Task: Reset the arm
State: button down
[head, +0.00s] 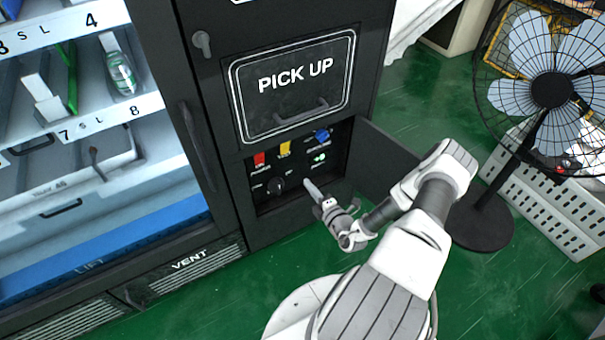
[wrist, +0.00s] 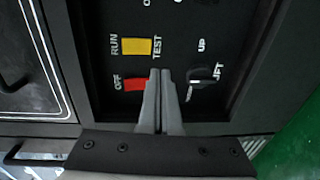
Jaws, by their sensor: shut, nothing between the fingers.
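My gripper (head: 309,184) is shut and empty in front of the control panel (head: 300,168) low on the black vending machine. In the wrist view the two grey fingers (wrist: 160,74) lie together, pointing at the panel. Their tips appear between the red OFF switch (wrist: 134,84) and the black lift knob (wrist: 208,82), just below the yellow RUN/TEST switch (wrist: 138,46). In the head view my arm reaches in from the lower right. I cannot tell whether the fingertips touch the panel.
The panel's small door (head: 385,165) stands open to the right, beside my forearm. The PICK UP hatch (head: 292,85) is above the panel. A black fan (head: 552,90) and a white crate (head: 555,190) stand at the right. Green floor (head: 480,290) is clear at the lower right.

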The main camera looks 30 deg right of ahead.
jog(key=shift+s, duration=0.55)
